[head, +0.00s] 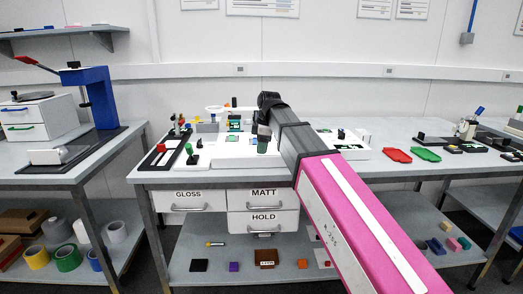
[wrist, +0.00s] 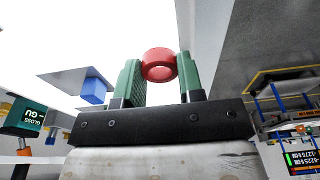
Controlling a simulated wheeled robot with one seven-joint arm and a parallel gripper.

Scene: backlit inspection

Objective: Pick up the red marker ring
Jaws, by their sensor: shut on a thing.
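The red marker ring (wrist: 158,73) is between the two green finger pads of my gripper (wrist: 160,62) in the wrist view. Both pads touch its sides, near the fingertips, and the ring's round opening shows. In the head view my gripper (head: 263,143) is over the middle bench, at the end of my arm. The ring cannot be made out there; my arm and gripper cover that spot.
The middle bench (head: 160,176) carries a white backlit surface with small parts around my gripper. A black tray (head: 163,158) with small coloured pieces lies left. Red (head: 397,155) and green (head: 426,154) trays lie right. A blue press (head: 101,97) stands on the left bench.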

